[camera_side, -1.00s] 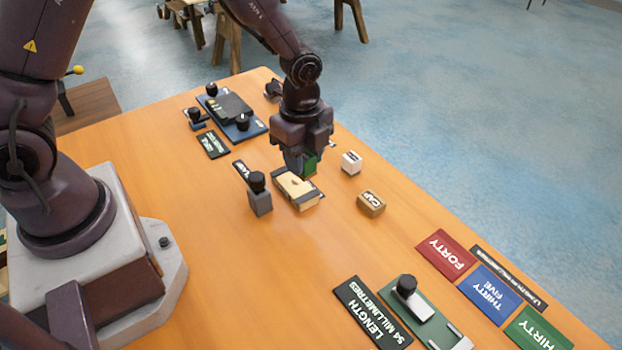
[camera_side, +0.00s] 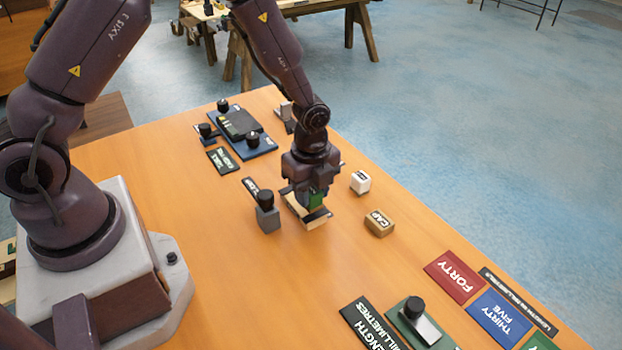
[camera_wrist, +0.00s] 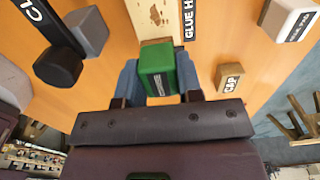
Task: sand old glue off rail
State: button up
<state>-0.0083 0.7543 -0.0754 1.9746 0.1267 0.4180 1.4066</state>
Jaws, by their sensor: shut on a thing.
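The rail (camera_side: 312,223) is a short pale wooden piece lying on the orange bench, largely hidden under my gripper in the side view. In the wrist view the rail (camera_wrist: 143,8) shows mottled yellowish-brown patches on its upper face. My gripper (camera_side: 312,196) points down over the rail and is shut on a green block (camera_wrist: 157,70), held between its two blue fingers. The block also shows in the side view (camera_side: 316,200). It is at the rail's top face; I cannot tell whether its underside touches.
A grey block with a black knob (camera_side: 267,215) stands just left of the rail. A blue tray (camera_side: 245,140) lies behind. Coloured number plates (camera_side: 454,276) lie front right.

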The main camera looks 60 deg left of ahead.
jog(key=shift+f, duration=0.6)
jog(key=shift+a+f, duration=0.2)
jog(key=shift+f, duration=0.1)
jog(key=shift+a+f, duration=0.15)
jog(key=shift+a, duration=2.9)
jog(key=shift+c, duration=0.3)
jog(key=d, duration=0.6)
jog(key=shift+d, duration=0.25)
jog(key=shift+r, duration=4.15)
jog(key=shift+f, duration=0.2)
